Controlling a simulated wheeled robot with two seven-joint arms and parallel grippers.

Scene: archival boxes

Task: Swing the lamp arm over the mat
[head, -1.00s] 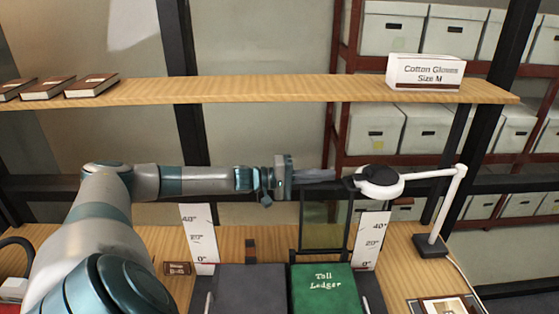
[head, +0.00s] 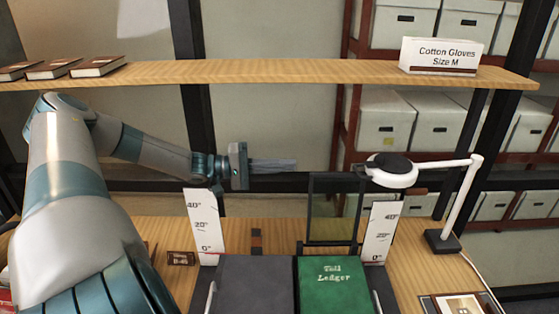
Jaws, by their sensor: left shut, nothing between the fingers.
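The white desk lamp has a black-topped round head (head: 391,169), a level white arm (head: 446,162), an upright post (head: 462,200) and a dark square base (head: 442,241). The lamp head hangs behind and above the right-hand angle scale. My left gripper (head: 297,165) reaches in from the left, its fingers shut and empty, pointing right toward the lamp head with a clear gap between. I cannot pick out a mat for certain. My right gripper is not in view.
A green Toll Ledger (head: 332,285) lies beside a dark grey panel (head: 252,285), between two white angle scales (head: 204,225) (head: 378,232). A wooden shelf (head: 250,73) with a Cotton Gloves box (head: 440,56) runs above. A framed picture (head: 458,305) lies front right.

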